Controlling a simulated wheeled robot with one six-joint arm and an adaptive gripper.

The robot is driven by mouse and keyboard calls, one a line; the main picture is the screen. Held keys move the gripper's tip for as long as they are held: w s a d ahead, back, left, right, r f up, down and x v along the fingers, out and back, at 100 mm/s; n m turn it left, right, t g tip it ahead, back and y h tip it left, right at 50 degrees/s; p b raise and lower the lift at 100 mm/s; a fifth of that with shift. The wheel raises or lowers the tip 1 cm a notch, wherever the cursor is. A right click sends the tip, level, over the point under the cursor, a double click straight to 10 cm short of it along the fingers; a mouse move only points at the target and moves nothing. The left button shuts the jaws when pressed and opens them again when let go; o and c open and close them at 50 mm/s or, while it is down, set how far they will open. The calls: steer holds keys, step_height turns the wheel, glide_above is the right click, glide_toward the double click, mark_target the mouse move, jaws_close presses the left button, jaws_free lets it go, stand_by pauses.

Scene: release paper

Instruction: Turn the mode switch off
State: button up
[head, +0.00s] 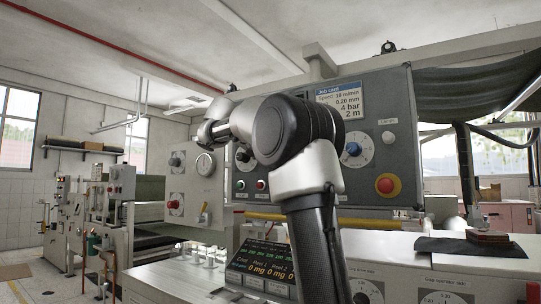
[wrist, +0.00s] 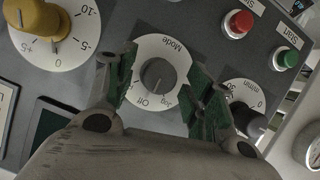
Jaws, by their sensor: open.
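The mode switch (wrist: 157,73) is a dark grey round knob on a white dial plate (wrist: 176,48) in the wrist view. The plate shows upside down and reads Mode, Off and Jog. In the head view my arm hides the switch and most of the gripper.
In the wrist view, a tan knob (wrist: 38,18) is at upper left, a dark dial knob (wrist: 249,121) is close by the right finger, and a red button (wrist: 238,24) and green button (wrist: 285,60) are at upper right. A red emergency knob (head: 386,185) is on the panel's right.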

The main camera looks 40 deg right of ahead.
steer(key=v, duration=1.1)
steer(key=shift+a+r, duration=0.1)
steer(key=shift+r, duration=0.05)
steer(key=w+a+f+n+y, duration=0.2)
steer(key=w+f+n+y, duration=0.15)
steer(key=f+n, duration=0.55)
steer(key=s+a+f+n+y, duration=0.1)
steer(key=s+f+y, duration=0.15)
steer(key=f, duration=0.45)
steer(key=s+a+f+n+y, duration=0.1)
steer(key=s+a+f, duration=0.15)
steer(key=f, duration=0.45)
steer(key=s+a+f+y, duration=0.2)
steer(key=s+f+y, duration=0.1)
steer(key=s+f, duration=0.7)
steer(key=s+a+f+n+y, duration=0.1)
steer(key=s+a+f+y, duration=0.2)
steer(key=s+f, duration=0.6)
steer(key=shift+s+a+f+n+t, duration=0.3)
steer(key=shift+s+f+t, duration=0.1)
steer(key=shift+s, duration=3.2)
